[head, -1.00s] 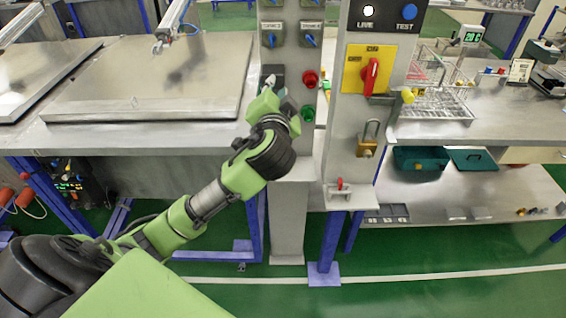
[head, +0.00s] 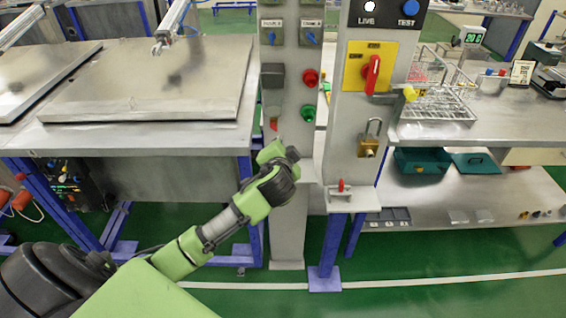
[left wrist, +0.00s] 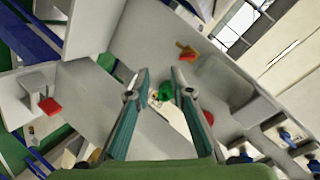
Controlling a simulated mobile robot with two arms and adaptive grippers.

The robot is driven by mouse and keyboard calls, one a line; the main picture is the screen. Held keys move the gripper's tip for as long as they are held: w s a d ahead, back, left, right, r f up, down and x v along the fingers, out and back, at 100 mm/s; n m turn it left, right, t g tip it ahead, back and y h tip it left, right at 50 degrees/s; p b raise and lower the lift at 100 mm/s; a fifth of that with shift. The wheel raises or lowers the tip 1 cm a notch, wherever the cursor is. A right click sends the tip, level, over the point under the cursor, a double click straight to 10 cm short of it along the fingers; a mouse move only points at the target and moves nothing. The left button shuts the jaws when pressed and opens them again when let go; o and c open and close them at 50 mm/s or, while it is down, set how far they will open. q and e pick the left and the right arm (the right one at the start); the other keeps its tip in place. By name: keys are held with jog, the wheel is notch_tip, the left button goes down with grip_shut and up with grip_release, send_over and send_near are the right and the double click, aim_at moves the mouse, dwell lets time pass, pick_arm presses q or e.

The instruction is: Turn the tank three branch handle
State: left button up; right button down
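Blue handles on labelled plates sit high on the grey post, one on the left plate (head: 270,38) and one on the right plate (head: 311,38). Their labels are too small to read surely. Lower on the post, a small red-orange handle (head: 273,125) shows just above my left gripper (head: 272,148); it also shows in the left wrist view (left wrist: 187,54). I cannot tell which handle is tank three's. In the left wrist view my left gripper (left wrist: 158,84) is open and empty, with its fingers apart, facing the post. My right gripper is not in view.
The post carries a red button (head: 311,77), a green button (head: 308,113) and a dark box (head: 272,76). To the right stands a panel with a red rotary switch (head: 371,75) and padlock (head: 368,144). A steel-topped table (head: 140,130) stands left.

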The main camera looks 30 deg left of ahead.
aim_at(271, 38)
pick_arm(q)
jog(key=shift+g+h, duration=0.3)
jog(key=shift+g, duration=0.1)
jog(key=shift+s+f, duration=0.15)
jog(key=shift+f, duration=2.6)
jog(key=s+r+m+t+y+p, duration=0.2)
jog(key=r+m+t+y+p, duration=0.15)
jog(key=r+m, duration=0.95)
jog(key=s+r+m+t+y+p, duration=0.2)
jog(key=r+m+t+y, duration=0.15)
jog(key=r+m, duration=0.85)
jog(key=shift+n, duration=0.9)
jog(key=p+x, duration=0.1)
jog(key=x, duration=0.3)
jog(key=r+p+x, duration=0.1)
jog(key=x, duration=0.4)
jog(key=p+x, duration=0.1)
jog(key=x, duration=0.3)
jog(key=shift+s+d+r, duration=0.15)
jog(key=shift+d+r, duration=0.05)
jog(key=shift+r, duration=0.25)
jog(key=shift+w+a+r, duration=0.15)
jog(key=shift+w+a, duration=0.25)
jog(key=shift+w, duration=0.15)
